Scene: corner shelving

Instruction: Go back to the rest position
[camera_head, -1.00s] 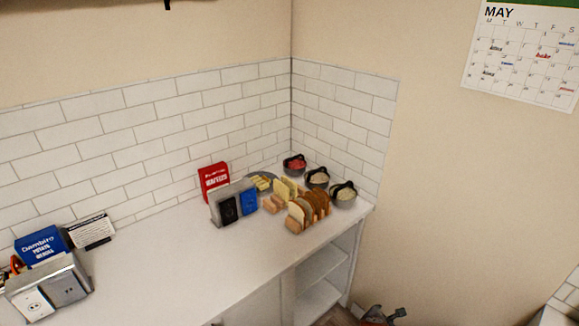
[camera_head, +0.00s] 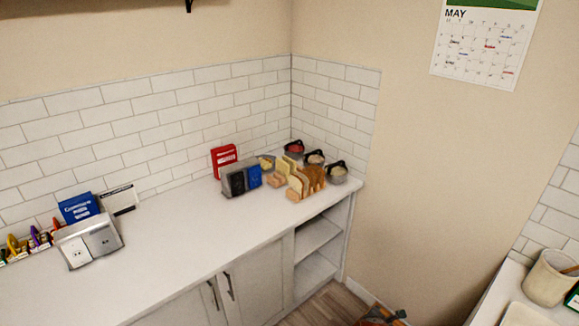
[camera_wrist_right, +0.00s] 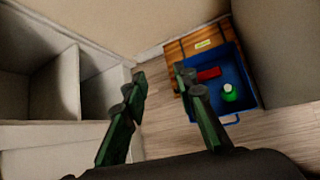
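My right gripper (camera_wrist_right: 160,85) shows in the right wrist view with its two green and dark fingers spread apart and nothing between them. It hangs over the wooden floor, with the open shelving on the left and a blue crate on the right beyond it. My left gripper is not in either view.
The white counter (camera_head: 170,255) holds bread in a rack (camera_head: 304,182), small pots (camera_head: 336,173), a metal holder (camera_head: 90,243) and boxes. Open shelves (camera_wrist_right: 55,88) stand below. A blue crate (camera_wrist_right: 240,75) sits on the floor. Another counter with a cream pot (camera_head: 549,279) is at right.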

